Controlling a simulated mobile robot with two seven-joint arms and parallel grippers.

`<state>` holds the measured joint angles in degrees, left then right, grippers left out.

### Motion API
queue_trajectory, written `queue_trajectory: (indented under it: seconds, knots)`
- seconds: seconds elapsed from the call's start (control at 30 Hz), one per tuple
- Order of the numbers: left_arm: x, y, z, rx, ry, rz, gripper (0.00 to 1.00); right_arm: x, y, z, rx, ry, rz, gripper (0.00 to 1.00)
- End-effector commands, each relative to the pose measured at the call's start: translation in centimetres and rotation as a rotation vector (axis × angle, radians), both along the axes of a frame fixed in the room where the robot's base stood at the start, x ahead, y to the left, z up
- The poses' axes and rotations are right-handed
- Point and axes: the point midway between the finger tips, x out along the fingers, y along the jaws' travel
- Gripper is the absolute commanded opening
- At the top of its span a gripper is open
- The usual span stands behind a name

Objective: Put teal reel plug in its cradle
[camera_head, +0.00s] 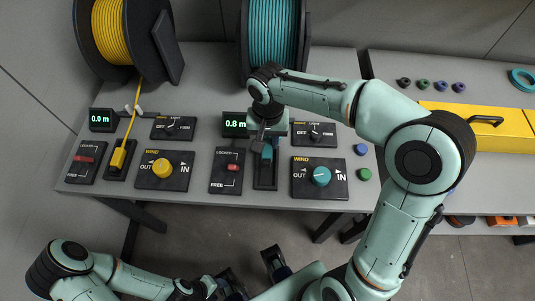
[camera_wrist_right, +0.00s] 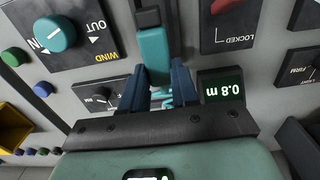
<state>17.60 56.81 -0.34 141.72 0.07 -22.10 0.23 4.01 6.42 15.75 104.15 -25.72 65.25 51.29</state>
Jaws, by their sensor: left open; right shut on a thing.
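The teal plug (camera_head: 267,151) is between the fingers of my right gripper (camera_head: 265,138). In the right wrist view the teal plug (camera_wrist_right: 153,52) shows between and beyond the two fingertips (camera_wrist_right: 157,80), with a dark block at its far end. The dark cradle plate (camera_head: 265,181) is below the plug in the head view. The plug overlaps the cradle's upper part; I cannot tell whether it touches or is seated. The teal reel (camera_head: 274,42) stands behind, partly hidden by my right arm. My left gripper (camera_head: 254,275) is open and empty at the bottom, away from the table.
Left of the cradle is a locker switch panel (camera_head: 227,172); right of it is a wind knob panel (camera_head: 320,178). A yellow plug (camera_head: 118,156) lies in its own cradle below the yellow reel (camera_head: 112,32). A yellow case (camera_head: 485,122) stands on the right table.

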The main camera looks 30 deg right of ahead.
Motion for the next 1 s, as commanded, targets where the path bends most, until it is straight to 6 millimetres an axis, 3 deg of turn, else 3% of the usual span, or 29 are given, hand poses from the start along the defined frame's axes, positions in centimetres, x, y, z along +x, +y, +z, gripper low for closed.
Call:
queue_trajectory:
  seconds: [0.27,0.53,1.0]
  knots:
    - [0.1,0.0,-0.4,0.001,-0.005,0.001,0.51,0.0,0.0,-2.8,0.0,0.001,0.001,0.0]
    - [0.3,0.0,-0.9,0.001,-0.012,0.003,0.51,0.0,0.0,-7.2,0.001,0.002,0.001,0.0]
    - [0.4,0.0,-1.2,0.003,-0.018,0.004,0.51,0.0,0.0,-8.1,0.0,-0.001,0.001,0.0]
